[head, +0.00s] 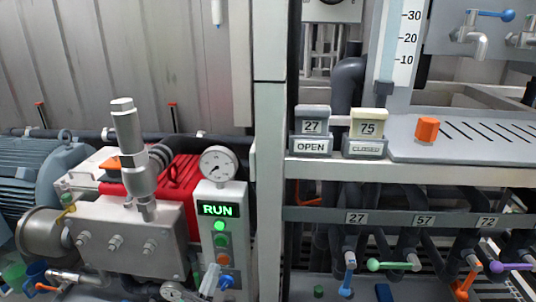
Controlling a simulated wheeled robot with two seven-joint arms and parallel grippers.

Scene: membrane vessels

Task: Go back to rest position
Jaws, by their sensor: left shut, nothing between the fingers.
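Most of my left arm is out of the picture. My right gripper is not in view. An orange block (428,129) sits on the slotted grey tray (470,153).
A pump with a steel block (120,240), an upright metal valve (133,150) and a dial gauge (219,165) fill the left. A pale post (270,180) stands mid-view. Pipes with blue (349,280), green (375,265), orange (466,283) and purple (510,267) handles are below the tray.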

